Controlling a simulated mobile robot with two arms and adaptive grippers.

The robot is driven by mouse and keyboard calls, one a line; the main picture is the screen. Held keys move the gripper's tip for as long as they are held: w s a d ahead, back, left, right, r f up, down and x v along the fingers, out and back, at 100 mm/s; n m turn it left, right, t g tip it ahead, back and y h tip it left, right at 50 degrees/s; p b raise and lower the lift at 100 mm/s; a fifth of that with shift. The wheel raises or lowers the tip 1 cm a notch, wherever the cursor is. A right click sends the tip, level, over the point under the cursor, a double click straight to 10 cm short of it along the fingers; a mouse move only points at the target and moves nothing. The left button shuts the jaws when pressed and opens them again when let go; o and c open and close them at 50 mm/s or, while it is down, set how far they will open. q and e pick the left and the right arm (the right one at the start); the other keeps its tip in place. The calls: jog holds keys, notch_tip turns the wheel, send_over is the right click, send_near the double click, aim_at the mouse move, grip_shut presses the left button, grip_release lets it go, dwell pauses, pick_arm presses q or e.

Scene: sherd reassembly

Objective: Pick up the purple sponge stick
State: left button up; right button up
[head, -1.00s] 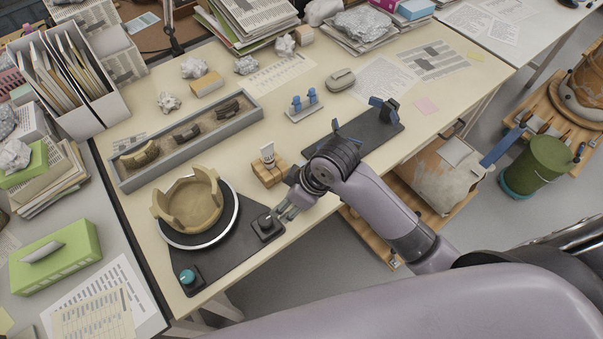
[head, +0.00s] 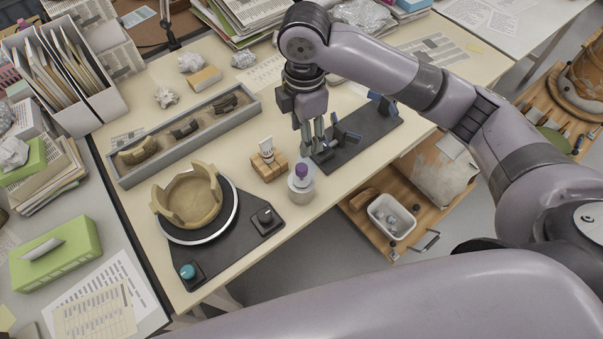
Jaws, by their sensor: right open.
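The purple sponge stick (head: 301,170) stands upright with its purple top showing above a small pale round pot (head: 301,188) near the front edge of the table. Its lower part is hidden inside the pot. My right gripper (head: 313,150) points down with its fingers open, just behind and slightly right of the purple top. In the picture the fingertips look close to it but apart from it, and nothing shows between them. My left gripper is not in view.
Left of the pot are a wooden block holding a white tube (head: 267,150) and a turntable with a partial clay bowl (head: 190,198). A black stand with blue clamps (head: 352,136) is close on the right. A long grey sherd tray (head: 184,133) lies behind.

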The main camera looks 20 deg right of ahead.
aim_at(302, 167)
notch_tip(302, 167, down, 10)
jog(key=shift+r+p, duration=0.1)
jog(key=shift+p, duration=0.5)
jog(key=shift+w+a+f+p, duration=0.1)
jog(key=shift+f+p, duration=0.3)
jog(key=shift+f, duration=0.95)
jog(key=shift+a+f+p, duration=0.1)
jog(key=shift+f+p, duration=0.25)
jog(key=shift+f, duration=1)
jog(key=shift+c, duration=0.6)
jog(key=c, duration=0.9)
jog(key=shift+o, duration=0.2)
jog(key=shift+r, duration=0.1)
